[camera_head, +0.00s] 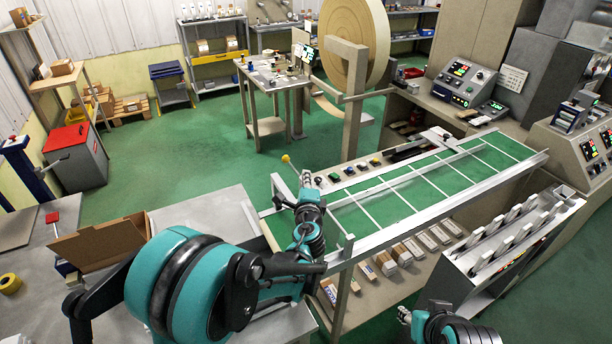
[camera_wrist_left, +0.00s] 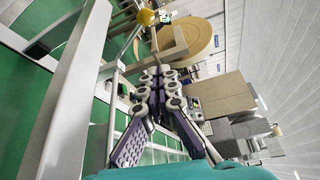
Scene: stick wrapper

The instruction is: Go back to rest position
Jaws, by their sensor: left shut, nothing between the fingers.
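My left gripper (camera_head: 307,190) is at the near left end of the green conveyor (camera_head: 390,205), over its frame. It is shut and empty. In the left wrist view my left gripper (camera_wrist_left: 161,75) shows its fingers close together with nothing between them. A yellow ball knob (camera_head: 286,158) on a thin rod stands just beyond the gripper; the knob also shows in the left wrist view (camera_wrist_left: 146,17). I cannot tell whether the gripper touches the rod. My right gripper (camera_head: 404,314) shows small at the bottom edge, right of centre; its jaws are too small to read.
A rack of upright pale bars (camera_head: 510,235) stands at right. A large tan roll (camera_head: 355,40) stands behind the conveyor. Green floor is free behind the table.

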